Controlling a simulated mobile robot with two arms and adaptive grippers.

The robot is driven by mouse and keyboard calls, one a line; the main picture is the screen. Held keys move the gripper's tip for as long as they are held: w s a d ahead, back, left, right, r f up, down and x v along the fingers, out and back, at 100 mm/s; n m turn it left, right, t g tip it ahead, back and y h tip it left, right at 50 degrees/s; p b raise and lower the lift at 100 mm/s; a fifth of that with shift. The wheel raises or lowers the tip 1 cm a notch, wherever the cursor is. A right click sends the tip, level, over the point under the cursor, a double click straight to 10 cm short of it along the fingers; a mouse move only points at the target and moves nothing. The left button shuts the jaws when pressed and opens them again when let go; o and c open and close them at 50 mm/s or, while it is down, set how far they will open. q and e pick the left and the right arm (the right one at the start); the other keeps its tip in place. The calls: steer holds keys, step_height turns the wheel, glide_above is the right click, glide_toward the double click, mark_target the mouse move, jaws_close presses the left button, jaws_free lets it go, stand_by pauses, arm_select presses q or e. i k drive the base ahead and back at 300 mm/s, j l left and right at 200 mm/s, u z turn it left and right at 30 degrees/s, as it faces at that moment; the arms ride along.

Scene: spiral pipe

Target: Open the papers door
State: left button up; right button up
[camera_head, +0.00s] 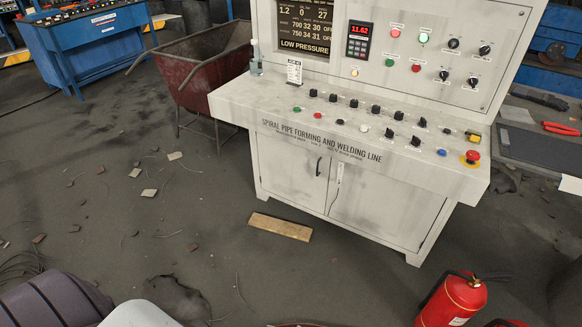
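A white control console (350,110) stands right of centre, marked "Spiral pipe forming and welding line". Under its sloping panel is a cabinet with two doors side by side, both looking shut. The left door (286,160) has a dark handle (319,166) near its right edge. The right door (385,205) has a pale upright handle or strip (338,180) near its left edge. No label saying papers is readable on either door. Neither of my grippers is in view.
A wooden plank (280,226) lies on the floor before the left door. A red fire extinguisher (453,300) stands at the lower right. A rusty wheelbarrow (195,70) stands left of the console. Floor at left has scattered debris.

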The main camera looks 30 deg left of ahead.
mark_target(301, 176)
steer(key=i+j, duration=0.25)
steer(key=j, duration=0.15)
steer(key=i+j, duration=0.25)
steer(key=j, duration=0.15)
steer(key=i+j, duration=0.25)
steer(key=j, duration=0.1)
